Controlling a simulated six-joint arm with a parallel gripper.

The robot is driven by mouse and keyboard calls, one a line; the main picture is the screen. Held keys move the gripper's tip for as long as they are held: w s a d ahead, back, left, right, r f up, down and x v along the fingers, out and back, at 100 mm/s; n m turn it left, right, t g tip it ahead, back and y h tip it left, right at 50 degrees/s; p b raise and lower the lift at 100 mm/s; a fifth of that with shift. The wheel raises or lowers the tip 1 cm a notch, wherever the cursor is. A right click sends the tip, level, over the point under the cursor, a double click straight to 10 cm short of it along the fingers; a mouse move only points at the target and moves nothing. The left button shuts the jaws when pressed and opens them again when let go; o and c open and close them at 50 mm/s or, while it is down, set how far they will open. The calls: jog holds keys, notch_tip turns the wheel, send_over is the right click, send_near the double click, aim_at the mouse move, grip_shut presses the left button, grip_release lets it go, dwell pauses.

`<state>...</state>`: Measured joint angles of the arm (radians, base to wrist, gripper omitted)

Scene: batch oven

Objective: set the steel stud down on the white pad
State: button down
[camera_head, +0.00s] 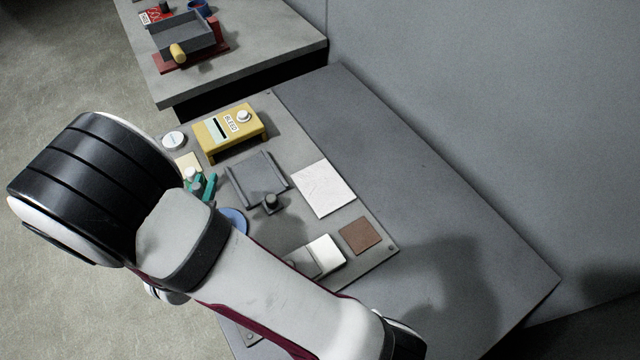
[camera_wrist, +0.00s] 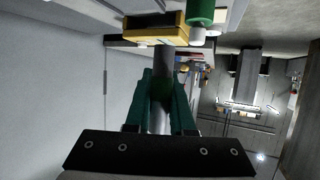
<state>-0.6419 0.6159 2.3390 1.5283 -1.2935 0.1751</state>
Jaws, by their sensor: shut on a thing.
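My gripper (camera_wrist: 164,92) has green fingers and is shut on a grey cylinder, the steel stud (camera_wrist: 163,62), in the wrist view. In the head view the green fingers of my gripper (camera_head: 203,186) show partly beside my wrist, at the left of the grey board; the stud cannot be made out clearly there. The white pad (camera_head: 323,188) lies flat and bare on the right part of the board. My gripper is well to the left of the pad, apart from it.
A yellow box (camera_head: 228,129) labelled BLEED stands behind my gripper. A grey fixture with a knob (camera_head: 257,181) lies between my gripper and the pad. A brown square (camera_head: 360,236), a white block (camera_head: 323,250) and a blue disc (camera_head: 234,220) are nearby. The tabletop at right is clear.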

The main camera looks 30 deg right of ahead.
dwell(0.7)
jog(key=m+g+h, duration=0.7)
jog(key=m+g, duration=0.1)
jog(key=m, duration=0.1)
send_over(330, 178)
notch_tip(330, 178, down, 2)
jog(key=shift+f, duration=0.2)
jog(key=shift+f, duration=3.45)
jog(key=shift+f, duration=0.55)
jog(key=c, duration=0.7)
grip_release()
